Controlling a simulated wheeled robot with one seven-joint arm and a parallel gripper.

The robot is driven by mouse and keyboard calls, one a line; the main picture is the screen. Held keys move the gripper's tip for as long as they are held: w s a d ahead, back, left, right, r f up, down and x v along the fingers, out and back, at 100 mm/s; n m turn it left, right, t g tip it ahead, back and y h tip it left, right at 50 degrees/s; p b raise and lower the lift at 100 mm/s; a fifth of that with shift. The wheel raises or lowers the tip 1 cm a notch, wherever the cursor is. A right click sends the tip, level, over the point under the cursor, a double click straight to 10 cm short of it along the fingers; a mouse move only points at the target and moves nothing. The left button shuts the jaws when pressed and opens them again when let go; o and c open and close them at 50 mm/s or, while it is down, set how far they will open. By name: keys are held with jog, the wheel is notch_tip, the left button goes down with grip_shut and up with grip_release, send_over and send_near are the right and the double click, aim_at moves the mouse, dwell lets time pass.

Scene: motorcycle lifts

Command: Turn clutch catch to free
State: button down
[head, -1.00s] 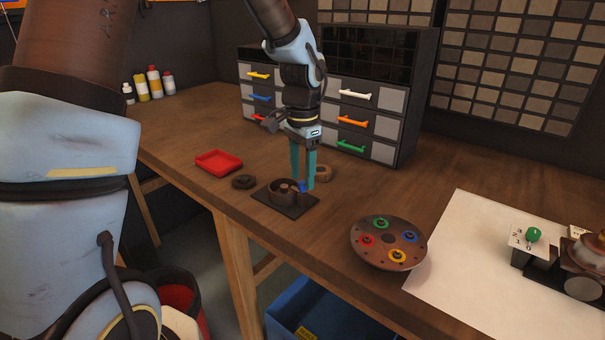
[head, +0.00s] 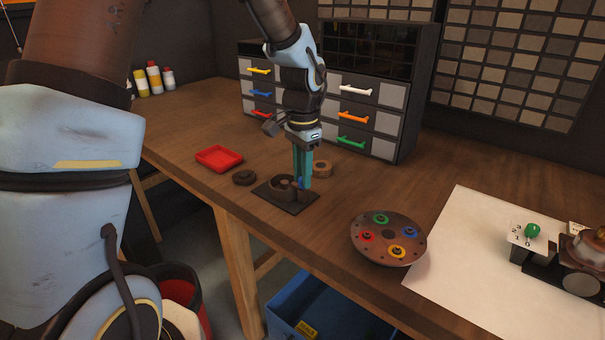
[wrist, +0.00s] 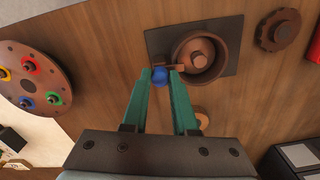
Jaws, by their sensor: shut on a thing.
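The clutch fixture is a round brown cup (head: 277,184) on a dark square plate (head: 285,205) at the bench's front edge. In the wrist view the cup (wrist: 205,47) has a hub inside, and the dark plate (wrist: 158,42) lies under it. A small blue knob (wrist: 160,75), apparently the catch, is at the cup's rim beside a short brown bar. My gripper (wrist: 161,78) points down with its teal fingers on either side of the knob, shut on it. In the head view the fingers (head: 302,183) hide most of the knob. I see no readable catch marking.
A red tray (head: 219,158), a dark toothed ring (head: 244,177) and a tan ring (head: 322,169) lie nearby. A brown disc with coloured rings (head: 388,262) stands to the right. Drawer cabinets (head: 372,120) stand behind my gripper.

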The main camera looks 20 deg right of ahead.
jog(key=shift+n, duration=0.3)
jog(key=n+b, duration=0.1)
jog(key=n, duration=0.2)
jog(key=shift+n, duration=0.4)
jog(key=n, duration=0.4)
jog(key=shift+b, duration=0.4)
jog(key=n, duration=0.5)
jog(key=shift+n+p, duration=0.6)
jog(key=shift+n, duration=1.7)
jog(key=c, duration=0.7)
grip_release()
